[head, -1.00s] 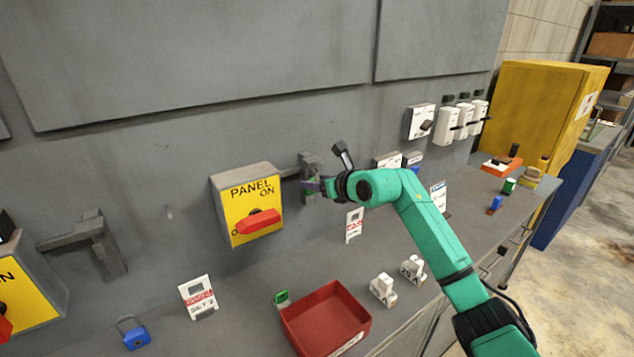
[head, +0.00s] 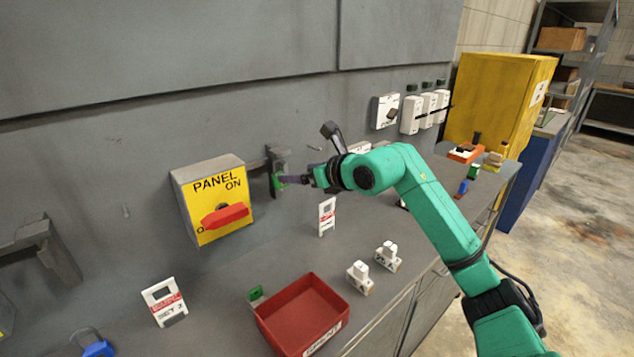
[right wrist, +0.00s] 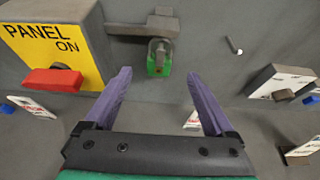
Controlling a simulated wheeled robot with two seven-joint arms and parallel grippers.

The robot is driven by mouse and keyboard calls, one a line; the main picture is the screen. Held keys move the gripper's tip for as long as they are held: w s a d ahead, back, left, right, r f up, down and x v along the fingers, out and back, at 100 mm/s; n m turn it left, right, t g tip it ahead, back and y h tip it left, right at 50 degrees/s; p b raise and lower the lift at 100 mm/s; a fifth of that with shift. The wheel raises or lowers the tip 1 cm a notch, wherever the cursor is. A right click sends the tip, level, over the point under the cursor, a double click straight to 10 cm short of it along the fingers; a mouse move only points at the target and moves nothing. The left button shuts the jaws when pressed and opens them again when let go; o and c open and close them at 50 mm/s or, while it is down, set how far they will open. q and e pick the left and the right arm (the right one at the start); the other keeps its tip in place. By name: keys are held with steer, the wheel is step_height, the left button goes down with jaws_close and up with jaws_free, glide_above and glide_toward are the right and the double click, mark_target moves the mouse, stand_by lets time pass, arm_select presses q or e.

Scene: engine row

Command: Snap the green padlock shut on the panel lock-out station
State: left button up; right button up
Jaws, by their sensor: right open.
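The yellow PANEL box (head: 213,200) with its red handle is on the grey wall, and its grey lock-out station (head: 277,158) is a bracket just right of it. The green padlock (head: 277,184) hangs at the bracket's lower end. In the right wrist view, the green padlock (right wrist: 159,66) shows its grey shackle at the bracket (right wrist: 162,24); I cannot tell whether the shackle is closed. My right gripper (head: 291,180) is open, its purple fingers pointing at the wall. In the wrist view, the right gripper (right wrist: 158,73) has the padlock between its fingertips, with clear gaps both sides. My left gripper is not in view.
A red bin (head: 303,315) stands on the bench, with a small green item (head: 256,296) at its left. White tags (head: 327,216), white blocks (head: 388,256) and a blue padlock (head: 98,349) are on the bench. White switch boxes (head: 386,111) are on the wall at right.

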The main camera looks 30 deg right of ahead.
arm_select(q)
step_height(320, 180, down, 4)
steer(key=b, duration=0.2)
steer(key=shift+b, duration=0.35)
arm_select(e)
steer(key=a+v, duration=0.1)
steer(key=v, duration=0.6)
steer(key=shift+s+d, duration=0.2)
steer(key=shift+d, duration=0.3)
